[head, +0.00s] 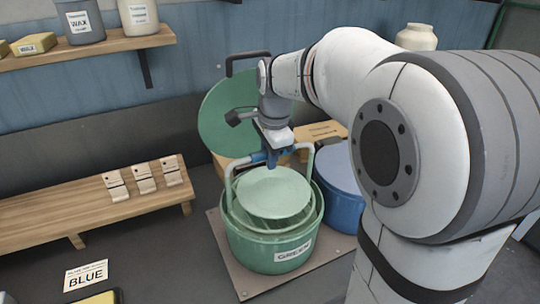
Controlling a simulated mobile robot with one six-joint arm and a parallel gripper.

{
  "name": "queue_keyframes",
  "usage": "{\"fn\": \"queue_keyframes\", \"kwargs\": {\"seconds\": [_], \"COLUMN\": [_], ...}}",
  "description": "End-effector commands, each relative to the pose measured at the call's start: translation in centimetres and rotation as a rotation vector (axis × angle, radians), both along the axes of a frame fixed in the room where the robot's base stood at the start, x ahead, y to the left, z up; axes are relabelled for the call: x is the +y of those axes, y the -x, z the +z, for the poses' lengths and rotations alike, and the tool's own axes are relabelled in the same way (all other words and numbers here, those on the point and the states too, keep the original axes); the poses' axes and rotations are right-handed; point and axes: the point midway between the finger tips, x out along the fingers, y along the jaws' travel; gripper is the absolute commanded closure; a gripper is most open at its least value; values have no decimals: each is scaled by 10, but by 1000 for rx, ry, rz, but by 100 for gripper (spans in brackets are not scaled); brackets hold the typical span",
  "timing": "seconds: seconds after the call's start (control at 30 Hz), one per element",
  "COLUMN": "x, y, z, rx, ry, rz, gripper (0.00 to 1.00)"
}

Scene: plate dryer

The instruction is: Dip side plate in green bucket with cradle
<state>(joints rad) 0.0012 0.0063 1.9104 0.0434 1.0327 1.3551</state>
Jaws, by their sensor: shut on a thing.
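The green bucket (266,262), labelled GREEN, stands open on a board in the middle of the head view. A round pale green side plate (274,194) sits tilted at the bucket's mouth. The cradle (231,182) has pale upright arms at either side of the plate, joined by a blue bar at the top. My gripper (272,156) is above the plate, shut on the cradle's top bar. The fingertips are small and partly hidden. The lower part of the cradle and any liquid level cannot be made out.
A green lid (222,112) stands upright behind the bucket. A blue bucket (340,206) is close at its right, partly hidden by my arm. A low wooden bench (85,207) with small cards is at left. A BLUE sign (86,276) lies on the dark surface at front left.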

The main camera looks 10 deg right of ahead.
Motion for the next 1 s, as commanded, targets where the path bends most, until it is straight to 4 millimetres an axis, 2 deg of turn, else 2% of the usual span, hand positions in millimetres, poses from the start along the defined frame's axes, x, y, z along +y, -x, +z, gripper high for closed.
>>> {"fn": "queue_keyframes", "kwargs": {"seconds": [0.03, 0.53, 1.0], "x": [0, 0, 0], "y": [0, 0, 0], "z": [7, 34, 37], "rx": [-3, -3, -3], "ry": [0, 0, 0], "rz": [0, 0, 0], "gripper": [100, 100, 100]}}
